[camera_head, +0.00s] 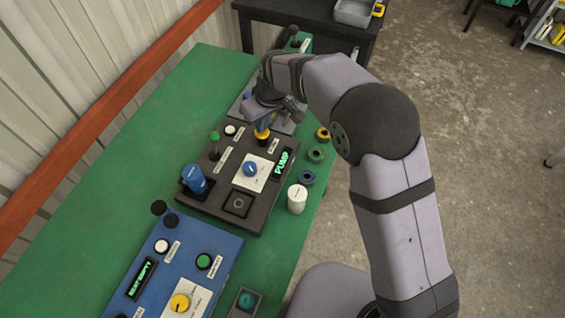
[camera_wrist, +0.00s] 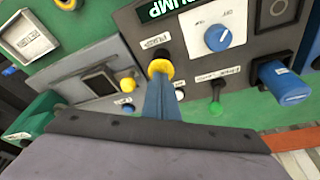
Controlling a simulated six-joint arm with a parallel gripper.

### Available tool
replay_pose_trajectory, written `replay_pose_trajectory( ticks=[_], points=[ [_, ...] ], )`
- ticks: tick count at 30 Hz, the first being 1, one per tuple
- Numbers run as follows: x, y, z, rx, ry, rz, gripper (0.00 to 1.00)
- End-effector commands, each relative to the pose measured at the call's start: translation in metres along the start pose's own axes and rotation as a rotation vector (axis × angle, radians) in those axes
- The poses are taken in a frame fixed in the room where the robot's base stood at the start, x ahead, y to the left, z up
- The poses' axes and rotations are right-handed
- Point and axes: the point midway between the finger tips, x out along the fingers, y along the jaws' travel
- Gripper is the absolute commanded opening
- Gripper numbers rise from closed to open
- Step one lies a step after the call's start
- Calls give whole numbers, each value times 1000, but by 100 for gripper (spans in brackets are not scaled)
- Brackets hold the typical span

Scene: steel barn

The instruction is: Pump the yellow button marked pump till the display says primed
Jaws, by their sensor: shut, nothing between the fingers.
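The black control panel (camera_head: 222,192) lies on the green bench. Its yellow button (camera_head: 262,137) is near the panel's far edge, and it also shows in the wrist view (camera_wrist: 160,67) beside a small white label. The panel's display (camera_head: 282,163) shows green letters reading PUMP; it is partly cut off in the wrist view (camera_wrist: 163,9). My gripper (camera_head: 263,126) is shut and empty, with its blue fingertips (camera_wrist: 160,80) right at the yellow button. They partly cover it, and I cannot tell whether it is pressed down.
A blue-white dial (camera_head: 250,169), a green-topped lever (camera_head: 214,137) and a tall blue knob (camera_head: 195,180) share the panel. A white cylinder (camera_head: 297,198) and several rings stand at its right. A blue panel (camera_head: 180,265) lies nearer.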

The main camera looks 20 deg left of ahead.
Motion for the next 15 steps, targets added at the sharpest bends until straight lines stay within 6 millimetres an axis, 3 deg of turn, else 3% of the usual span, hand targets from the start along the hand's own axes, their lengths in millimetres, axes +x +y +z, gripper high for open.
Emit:
replay_pose_trajectory(
  ticks=[15],
  points=[
    [6,0,3,0,-3,-1,0]
  ],
)
